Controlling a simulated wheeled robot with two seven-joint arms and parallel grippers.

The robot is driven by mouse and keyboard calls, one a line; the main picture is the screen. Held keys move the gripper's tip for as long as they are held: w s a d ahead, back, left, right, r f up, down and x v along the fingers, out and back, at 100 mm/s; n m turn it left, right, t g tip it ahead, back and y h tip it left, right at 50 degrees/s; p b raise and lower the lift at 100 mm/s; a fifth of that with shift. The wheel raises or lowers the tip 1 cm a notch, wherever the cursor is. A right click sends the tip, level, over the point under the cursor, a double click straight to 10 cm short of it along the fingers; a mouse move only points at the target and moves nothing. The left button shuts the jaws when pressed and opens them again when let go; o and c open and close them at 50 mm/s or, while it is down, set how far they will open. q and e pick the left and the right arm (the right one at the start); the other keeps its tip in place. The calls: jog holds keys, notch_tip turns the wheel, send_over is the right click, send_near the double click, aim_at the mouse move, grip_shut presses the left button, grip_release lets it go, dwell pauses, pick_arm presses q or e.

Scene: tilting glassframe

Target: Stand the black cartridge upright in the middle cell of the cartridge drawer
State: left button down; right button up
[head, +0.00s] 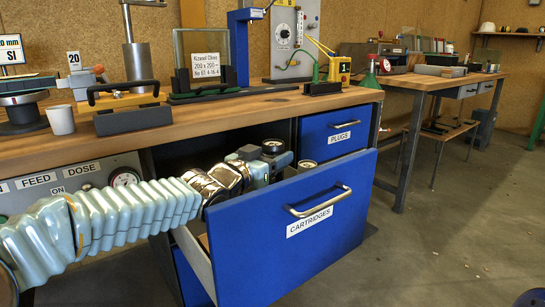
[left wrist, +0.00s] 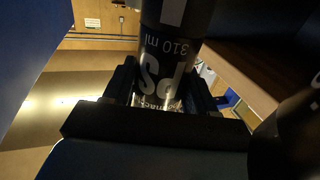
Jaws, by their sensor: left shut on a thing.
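The blue cartridge drawer (head: 335,222), labelled CARTRIDGES, is pulled open below the bench in the head view. My left arm reaches over its left side, with the left gripper (head: 268,163) at the drawer's back part. In the left wrist view the black cartridge (left wrist: 172,50), with white lettering and "310 ml", is between the jaws, which are shut on it. Its far end runs out of the top of that view. The drawer's cells, including the middle one, are hidden by the blue front and my arm. My right gripper is not in view.
A round-topped item (head: 307,165) shows just behind the drawer front, right of my gripper. The shut PLUGS drawer (head: 338,130) is beyond it. The wooden bench top (head: 200,122) overhangs close behind my gripper. The floor right of the drawer is clear.

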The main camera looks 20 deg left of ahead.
pick_arm(q)
jog(key=shift+f+b, duration=0.85)
jog(key=shift+f, duration=0.1)
jog(key=shift+c, duration=1.3)
grip_release()
jog(key=shift+s, duration=0.1)
jog(key=p+v, duration=0.1)
jog(key=v, duration=0.6)
jog(key=shift+s, duration=0.15)
jog(key=shift+a+r, duration=0.1)
